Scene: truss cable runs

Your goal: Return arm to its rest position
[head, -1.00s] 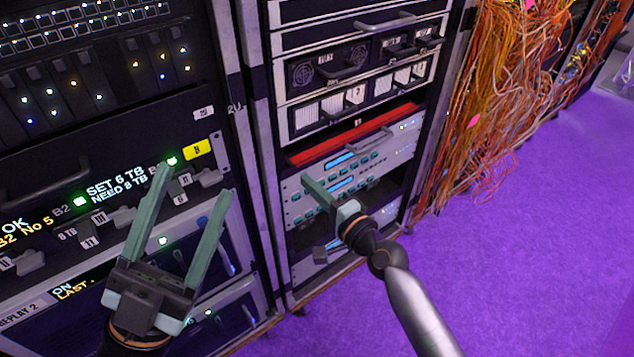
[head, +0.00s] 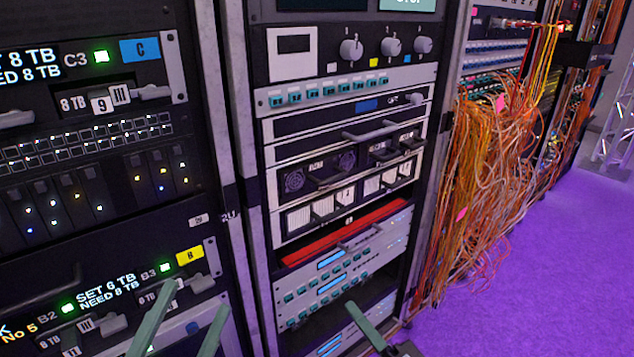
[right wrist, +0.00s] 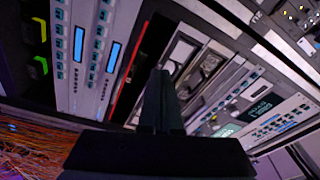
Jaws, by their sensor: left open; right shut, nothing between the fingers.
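My left gripper (head: 182,325) shows at the bottom left of the head view. Its two green-grey fingers stand well apart with nothing between them, in front of the lower left rack; its base is cut off by the frame edge. My right gripper (head: 366,322) shows at the bottom of the head view, in front of the lower units of the middle rack. It also shows in the right wrist view (right wrist: 160,100), where its dark fingers lie together, shut and empty. Most of my right arm is out of the head view.
The left rack (head: 100,228) and middle rack (head: 345,105) stand close ahead, with handles sticking out. A mass of orange cables (head: 487,170) hangs to the right. The purple floor (head: 560,260) is open at the right. A truss (head: 617,130) stands at the far right.

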